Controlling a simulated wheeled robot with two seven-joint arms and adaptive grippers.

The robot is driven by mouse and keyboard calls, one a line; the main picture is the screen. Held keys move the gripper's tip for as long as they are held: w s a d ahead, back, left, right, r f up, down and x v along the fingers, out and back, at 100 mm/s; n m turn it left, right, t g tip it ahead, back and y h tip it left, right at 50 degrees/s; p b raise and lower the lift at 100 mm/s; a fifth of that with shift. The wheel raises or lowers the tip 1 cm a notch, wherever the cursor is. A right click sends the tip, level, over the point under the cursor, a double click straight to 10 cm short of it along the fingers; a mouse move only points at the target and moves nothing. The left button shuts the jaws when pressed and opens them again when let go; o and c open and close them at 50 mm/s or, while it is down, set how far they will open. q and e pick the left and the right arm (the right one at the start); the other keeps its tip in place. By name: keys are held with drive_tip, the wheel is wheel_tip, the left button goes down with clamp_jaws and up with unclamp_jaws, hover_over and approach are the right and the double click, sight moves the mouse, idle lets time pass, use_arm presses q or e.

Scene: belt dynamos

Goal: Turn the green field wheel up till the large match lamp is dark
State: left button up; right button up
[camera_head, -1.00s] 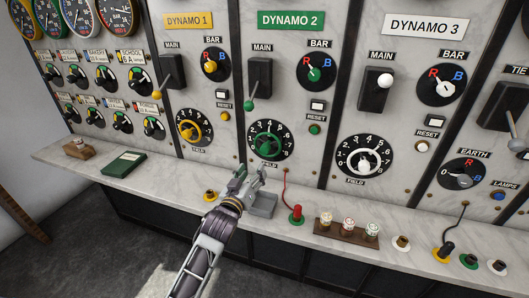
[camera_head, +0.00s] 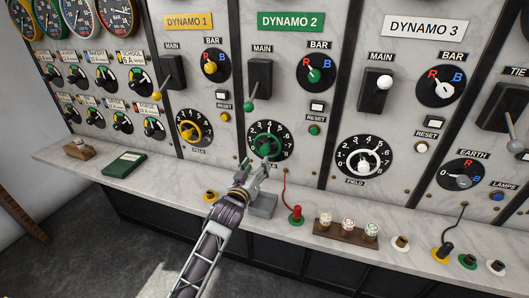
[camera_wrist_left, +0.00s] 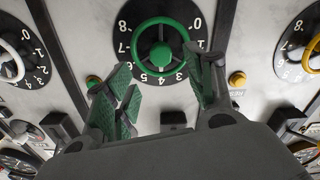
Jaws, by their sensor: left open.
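The green field wheel (camera_head: 266,146) sits on a black numbered dial on the Dynamo 2 panel. My left gripper (camera_head: 256,168) is open just in front of and below it, partly covering the dial's lower part. In the left wrist view, which looks upside down, the green wheel (camera_wrist_left: 160,28) shows beyond the spread fingers (camera_wrist_left: 158,85). The fingers look apart from the wheel, with nothing between them. I cannot identify the large match lamp. My right gripper is not in view.
A grey block (camera_head: 263,206) stands under the left gripper on the marble ledge. A red plug (camera_head: 296,215) with a cord and a wooden lamp rack (camera_head: 347,231) lie to its right. A green book (camera_head: 123,164) lies on the left.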

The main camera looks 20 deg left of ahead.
sight(264, 152)
use_arm(q)
drive_tip(key=shift+w+d+p, duration=0.2)
drive_tip(key=shift+w+p, duration=0.3)
drive_tip(key=shift+w, duration=4.3)
drive_tip(key=shift+c, duration=0.2)
drive_tip(key=c, duration=1)
